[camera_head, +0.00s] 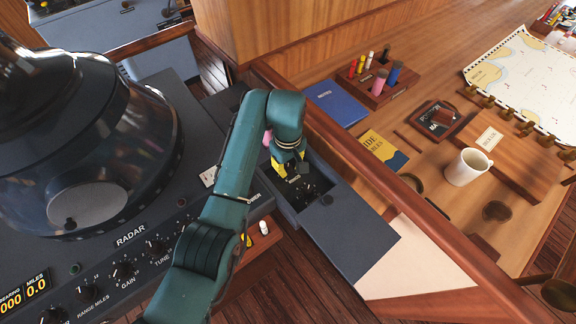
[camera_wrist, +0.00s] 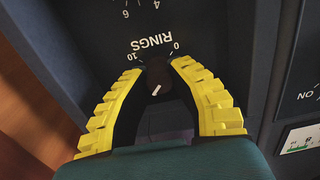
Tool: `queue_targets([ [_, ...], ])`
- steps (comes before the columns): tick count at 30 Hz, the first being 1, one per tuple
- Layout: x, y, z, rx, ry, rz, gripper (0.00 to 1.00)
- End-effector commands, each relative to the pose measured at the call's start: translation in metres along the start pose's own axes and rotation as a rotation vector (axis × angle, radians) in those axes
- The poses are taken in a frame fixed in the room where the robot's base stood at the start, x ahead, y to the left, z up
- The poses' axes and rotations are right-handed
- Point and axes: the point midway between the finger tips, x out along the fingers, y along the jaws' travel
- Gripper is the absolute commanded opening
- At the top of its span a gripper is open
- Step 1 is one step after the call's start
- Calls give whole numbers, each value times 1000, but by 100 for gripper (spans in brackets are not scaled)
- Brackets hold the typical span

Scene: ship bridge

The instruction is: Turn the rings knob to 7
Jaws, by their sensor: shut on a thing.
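The rings knob (camera_wrist: 158,73) is a small dark knob on a dark panel, with an upside-down RINGS label (camera_wrist: 152,45) beside it in the wrist view. My gripper (camera_wrist: 155,70) has its two yellow fingers around the knob, shut on it from both sides. The knob's white pointer mark (camera_wrist: 156,89) slants toward the lower left of the wrist view. The 0 and 10 of its scale show near the label; the other numbers are hidden, so I cannot read the exact setting. In the head view my gripper (camera_head: 289,165) reaches down to the panel and mostly hides the knob.
The radar console (camera_head: 150,225) with its large dark hood (camera_head: 75,140) and several knobs is on the left. A wooden rail (camera_head: 380,180) runs along the right. Beyond it the chart table holds a blue book (camera_head: 336,101), a white mug (camera_head: 466,168) and a chart (camera_head: 520,80).

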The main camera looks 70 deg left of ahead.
Motion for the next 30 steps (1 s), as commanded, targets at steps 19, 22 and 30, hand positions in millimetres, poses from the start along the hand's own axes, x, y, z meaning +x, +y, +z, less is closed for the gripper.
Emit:
queue_targets([
  [19, 1, 0, 0, 157, 0, -1, 0],
  [22, 1, 0, 0, 157, 0, -1, 0],
  [30, 1, 0, 0, 156, 0, -1, 38],
])
